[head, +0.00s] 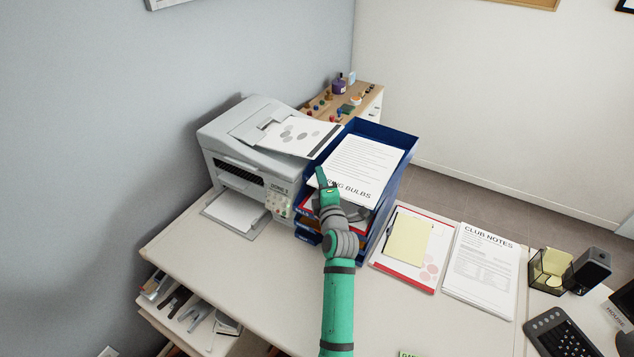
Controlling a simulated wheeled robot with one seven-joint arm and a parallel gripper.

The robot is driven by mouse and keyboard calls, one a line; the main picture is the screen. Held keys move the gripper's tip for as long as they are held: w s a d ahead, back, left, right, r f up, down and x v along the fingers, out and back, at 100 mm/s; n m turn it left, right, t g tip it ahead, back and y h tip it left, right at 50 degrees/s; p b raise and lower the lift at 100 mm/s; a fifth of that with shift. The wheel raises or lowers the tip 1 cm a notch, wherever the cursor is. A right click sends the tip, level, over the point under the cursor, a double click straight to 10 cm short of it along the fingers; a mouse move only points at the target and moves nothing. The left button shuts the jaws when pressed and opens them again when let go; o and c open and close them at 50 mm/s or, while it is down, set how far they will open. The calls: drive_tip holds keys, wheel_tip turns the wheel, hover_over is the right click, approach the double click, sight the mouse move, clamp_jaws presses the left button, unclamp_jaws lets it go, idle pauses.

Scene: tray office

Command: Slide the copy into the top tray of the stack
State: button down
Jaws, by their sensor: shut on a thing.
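The copy (362,160) is a white printed sheet with a heading ending in "BULBS" at its near edge. It lies over the top tray (409,143) of a blue tray stack, with the blue rim showing behind it and along its right side. My gripper (325,183) is shut on the near left corner of the copy. The gripper hides part of the heading. Whether the sheet rests flat on the tray floor or is held slightly above it, I cannot tell. Lower trays (308,222) hold papers, partly hidden by my arm.
A printer (235,150) with a printed sheet (292,133) on top stands close to the left of the stack. A red-edged folder (383,262) with a yellow pad (408,238), and club notes (482,270), lie to the right. The front left of the desk (240,275) is clear.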

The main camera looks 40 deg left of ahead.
drive_tip(key=shift+w, duration=0.3)
drive_tip(key=c, duration=1.9)
unclamp_jaws()
drive_tip(key=shift+o, duration=0.3)
drive_tip(key=shift+f, duration=0.1)
drive_tip(key=shift+f, duration=0.15)
drive_tip(key=shift+d+f, duration=0.1)
